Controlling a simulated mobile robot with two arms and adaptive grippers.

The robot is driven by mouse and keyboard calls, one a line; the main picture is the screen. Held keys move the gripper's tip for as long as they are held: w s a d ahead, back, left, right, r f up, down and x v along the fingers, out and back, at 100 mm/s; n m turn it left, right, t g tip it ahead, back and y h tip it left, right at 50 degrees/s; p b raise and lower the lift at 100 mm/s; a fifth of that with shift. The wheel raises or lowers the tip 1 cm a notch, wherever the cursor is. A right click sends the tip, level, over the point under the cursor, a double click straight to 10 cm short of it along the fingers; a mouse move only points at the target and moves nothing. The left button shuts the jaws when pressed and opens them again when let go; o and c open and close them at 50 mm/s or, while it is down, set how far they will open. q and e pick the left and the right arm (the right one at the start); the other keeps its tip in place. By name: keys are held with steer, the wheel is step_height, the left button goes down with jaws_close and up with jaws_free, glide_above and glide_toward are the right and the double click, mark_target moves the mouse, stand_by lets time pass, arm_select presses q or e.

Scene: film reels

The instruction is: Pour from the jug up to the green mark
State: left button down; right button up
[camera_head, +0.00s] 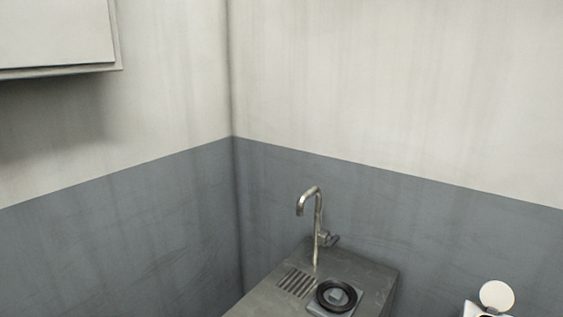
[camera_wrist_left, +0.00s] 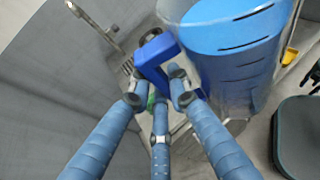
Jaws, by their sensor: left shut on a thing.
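The jug (camera_wrist_left: 238,55) fills the upper right of the left wrist view. It looks clear-walled with blue inside, and short dark dashes run down its side. My left gripper (camera_wrist_left: 157,95) has its fingers shut on the jug's blue handle (camera_wrist_left: 153,57). A small green patch (camera_wrist_left: 151,101) shows between the fingers; I cannot tell whether it is the green mark. The head view shows neither the jug nor my left gripper. My right gripper is in neither view.
In the head view a grey counter (camera_head: 378,277) stands in the wall corner, with a metal tap (camera_head: 317,225), drain slots (camera_head: 296,283) and a black ring-shaped thing (camera_head: 337,296). In the left wrist view a dark rounded thing (camera_wrist_left: 300,140) stands at right, near a small yellow thing (camera_wrist_left: 290,56).

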arm_select(q)
steer(key=shift+t, duration=0.3)
steer(key=s+a, duration=0.1)
steer(key=s+a+f, duration=0.1)
steer(key=s, duration=0.1)
steer(key=s+a, duration=0.1)
steer(key=shift+s+f, duration=0.25)
steer(key=shift+s, duration=0.05)
steer(key=shift+d+n, duration=0.1)
steer(key=shift+n, duration=0.2)
